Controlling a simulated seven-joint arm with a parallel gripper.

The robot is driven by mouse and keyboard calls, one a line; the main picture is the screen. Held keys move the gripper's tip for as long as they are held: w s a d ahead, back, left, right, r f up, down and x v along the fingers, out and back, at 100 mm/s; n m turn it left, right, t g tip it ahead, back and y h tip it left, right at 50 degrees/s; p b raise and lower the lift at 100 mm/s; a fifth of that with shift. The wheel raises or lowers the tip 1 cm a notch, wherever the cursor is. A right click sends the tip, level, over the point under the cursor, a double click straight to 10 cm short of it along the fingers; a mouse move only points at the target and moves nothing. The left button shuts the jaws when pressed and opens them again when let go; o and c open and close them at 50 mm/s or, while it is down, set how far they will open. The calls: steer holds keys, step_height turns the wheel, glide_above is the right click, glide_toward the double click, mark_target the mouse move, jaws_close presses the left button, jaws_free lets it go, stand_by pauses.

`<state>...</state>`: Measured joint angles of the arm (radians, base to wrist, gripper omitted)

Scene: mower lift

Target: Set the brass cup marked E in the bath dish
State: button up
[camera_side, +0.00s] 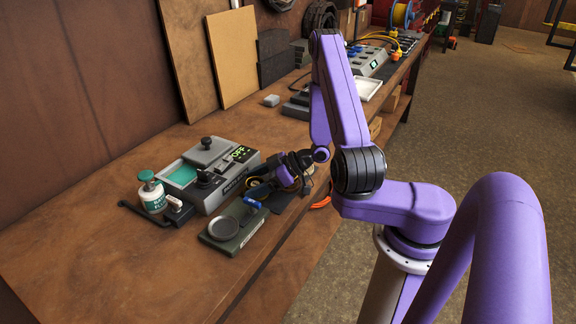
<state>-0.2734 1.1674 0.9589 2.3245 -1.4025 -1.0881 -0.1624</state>
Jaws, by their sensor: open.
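My gripper (257,187) is low over the bench, just right of the grey bath unit (213,195). It is open, but its fingers are small and dark here. The bath unit has a teal-filled basin (183,175), a display reading OFF and a black knob. A dark green block (235,228) in front carries a round shallow grey dish (223,229) and a small blue part. I cannot tell which of these is the bath dish.
A white bottle with a green label (152,192) stands left of the unit, beside a black bent handle. Boards lean on the wall behind. A grey block (271,100), a white tray (367,88) and a socket box stand farther back. The bench's near left is clear.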

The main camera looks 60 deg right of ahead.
steer(key=v, duration=1.7)
steer(key=w+d+g+h, duration=0.1)
steer(key=w, duration=0.1)
steer(key=w+f+n+g+h, duration=0.1)
steer(key=w+d+g, duration=0.1)
steer(key=w, duration=0.1)
steer(key=shift+w+d+f+n+h, duration=0.35)
steer(key=shift+w+f+n+h, duration=0.05)
steer(key=w+a+r+n+g+h, duration=0.15)
steer(key=w+a+r+h, duration=0.35)
steer(key=a, duration=0.5)
steer(key=s+a+r+g+y, duration=0.1)
steer(key=s+a+r+g, duration=0.1)
steer(key=s+a, duration=0.7)
steer(key=shift+s+r+n, duration=0.35)
steer(key=shift+s+r, duration=0.5)
steer(key=shift+s, duration=0.25)
steer(key=s+a+g, duration=0.1)
steer(key=s, duration=0.3)
steer(key=s+r+n+g, duration=0.1)
steer(key=s, duration=0.4)
steer(key=s+a+r+g, duration=0.1)
steer(key=s, duration=0.3)
steer(key=shift+s+a+n+g+y, duration=0.15)
steer(key=shift+a+n+g+y, duration=0.15)
steer(key=shift+a+n, duration=0.1)
